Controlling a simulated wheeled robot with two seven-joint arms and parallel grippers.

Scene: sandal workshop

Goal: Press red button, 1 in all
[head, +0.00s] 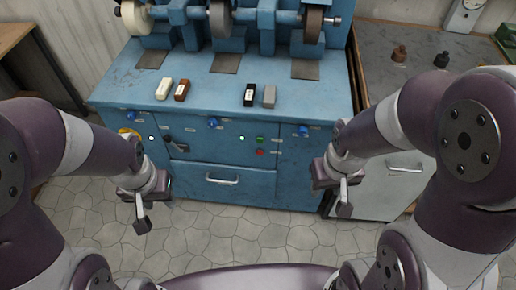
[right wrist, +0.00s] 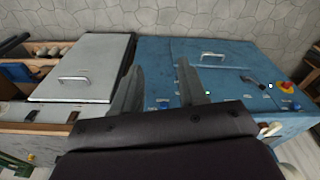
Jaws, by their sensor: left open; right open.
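A small red button (head: 260,153) is on the front panel of the blue grinding machine (head: 217,150), just below a green button (head: 260,139). A yellow piece with red (right wrist: 287,87) shows at the right in the right wrist view; its yellow part (head: 127,131) shows at the panel's left end in the head view. My left gripper (head: 142,222) is open and empty, in front of the machine, left of the red button. My right gripper (head: 344,206) is open and empty, right of the red button and apart from the panel. Its two fingers (right wrist: 158,78) stand apart in the right wrist view.
Blue knobs (head: 213,122), a dark lever (head: 176,146) and a drawer handle (head: 222,180) stick out of the front. Several small blocks (head: 249,95) lie on the machine's top below the wheels. A grey cabinet (head: 383,180) stands to the right. The stone floor (head: 220,235) in front is clear.

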